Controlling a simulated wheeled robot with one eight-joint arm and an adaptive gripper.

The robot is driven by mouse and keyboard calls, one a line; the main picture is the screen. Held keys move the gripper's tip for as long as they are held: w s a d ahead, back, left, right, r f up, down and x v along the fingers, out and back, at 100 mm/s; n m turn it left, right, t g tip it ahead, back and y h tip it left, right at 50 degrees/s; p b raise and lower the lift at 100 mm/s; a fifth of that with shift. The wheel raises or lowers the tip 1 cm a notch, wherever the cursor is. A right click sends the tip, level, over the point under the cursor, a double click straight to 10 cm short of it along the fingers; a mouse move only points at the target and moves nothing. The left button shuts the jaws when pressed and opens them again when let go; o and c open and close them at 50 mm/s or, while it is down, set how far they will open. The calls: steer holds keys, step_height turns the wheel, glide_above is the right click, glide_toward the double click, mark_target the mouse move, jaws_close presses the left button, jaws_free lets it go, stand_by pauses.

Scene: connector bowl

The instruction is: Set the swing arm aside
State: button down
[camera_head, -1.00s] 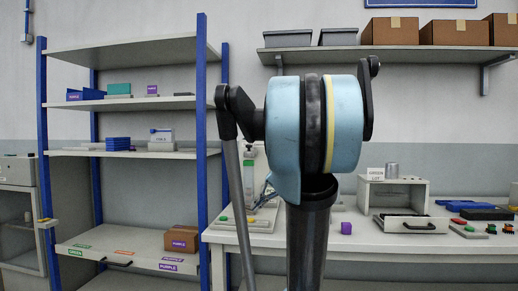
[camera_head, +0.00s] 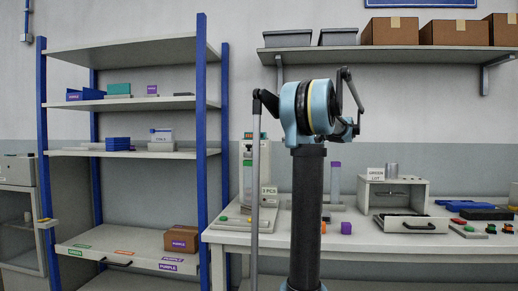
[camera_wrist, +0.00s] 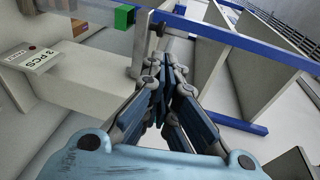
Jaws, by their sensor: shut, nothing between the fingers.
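In the wrist view my gripper (camera_wrist: 165,76) is shut and empty. Its fingertips are close to a thin grey upright bar (camera_wrist: 142,42) with a dark knob (camera_wrist: 158,29), which may be the swing arm; I cannot tell whether they touch it. A pale block (camera_wrist: 80,82) bearing a "3 PCS" plate (camera_wrist: 40,62) lies to the left, and a green block (camera_wrist: 124,16) is above. My arm covers part of this area.
A purple cube (camera_head: 346,228) and a purple-topped tube (camera_head: 335,178) stand right of my arm. A "GREEN LOT" box (camera_head: 420,187) and an open drawer (camera_head: 410,225) are farther right. A blue-post shelf (camera_head: 202,120) stands left of the bench.

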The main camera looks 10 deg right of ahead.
steer(key=shift+a, duration=0.1)
steer(key=x, duration=1.4)
